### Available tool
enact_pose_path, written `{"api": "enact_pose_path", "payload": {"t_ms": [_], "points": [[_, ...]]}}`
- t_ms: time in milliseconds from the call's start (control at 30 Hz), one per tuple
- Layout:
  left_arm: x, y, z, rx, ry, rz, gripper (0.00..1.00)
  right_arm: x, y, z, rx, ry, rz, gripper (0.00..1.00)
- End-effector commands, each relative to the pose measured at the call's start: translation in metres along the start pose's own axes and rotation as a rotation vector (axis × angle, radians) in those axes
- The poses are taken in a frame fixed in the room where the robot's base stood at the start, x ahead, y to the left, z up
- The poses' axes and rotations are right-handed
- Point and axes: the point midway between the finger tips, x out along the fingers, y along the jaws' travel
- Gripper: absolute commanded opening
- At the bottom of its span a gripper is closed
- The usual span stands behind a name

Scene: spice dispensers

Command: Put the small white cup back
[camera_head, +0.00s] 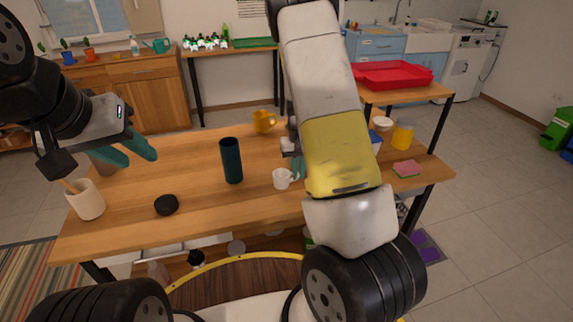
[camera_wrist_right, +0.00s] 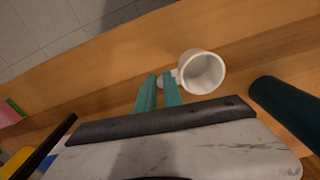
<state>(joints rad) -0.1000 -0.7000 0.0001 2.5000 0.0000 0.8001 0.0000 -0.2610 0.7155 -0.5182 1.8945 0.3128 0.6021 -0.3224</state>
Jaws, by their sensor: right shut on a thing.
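The small white cup (camera_head: 282,179) is near the front middle of the table, upright, beside my right gripper (camera_head: 297,168). In the right wrist view the cup (camera_wrist_right: 203,72) shows its open mouth, and its handle is between the teal fingertips of my right gripper (camera_wrist_right: 164,80), which is shut on it. I cannot tell whether the cup's base touches the table. My left gripper (camera_head: 142,158) is open and empty above the table's left side. My right arm hides part of the table behind the cup.
A dark teal cylinder (camera_head: 231,161) stands left of the cup. A black lid (camera_head: 166,205), a white holder (camera_head: 87,202), a yellow mug (camera_head: 263,121), a yellow container (camera_head: 403,136) and a pink sponge (camera_head: 407,169) are also on the wooden table (camera_head: 190,150). The front middle is mostly clear.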

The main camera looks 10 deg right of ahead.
Motion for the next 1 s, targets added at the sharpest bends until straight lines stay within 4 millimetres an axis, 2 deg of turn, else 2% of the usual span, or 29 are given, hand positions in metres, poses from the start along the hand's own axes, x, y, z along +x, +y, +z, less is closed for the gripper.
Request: {"api": "enact_pose_path", "payload": {"t_ms": [267,633,667,767,1000], "points": [[0.000,0.000,0.000,0.000,0.000,0.000,0.36,0.033,0.000,0.001,0.002,-0.003,0.000,0.00],[0.000,0.000,0.000,0.000,0.000,0.000,0.36,0.037,0.000,0.000,0.001,0.000,0.000,0.00],[0.000,0.000,0.000,0.000,0.000,0.000,0.36,0.037,0.000,0.000,0.001,0.000,0.000,0.15],[0.000,0.000,0.000,0.000,0.000,0.000,0.36,0.037,0.000,0.000,0.001,0.000,0.000,0.33],[0.000,0.000,0.000,0.000,0.000,0.000,0.36,0.037,0.000,0.000,0.001,0.000,0.000,0.33]]}}
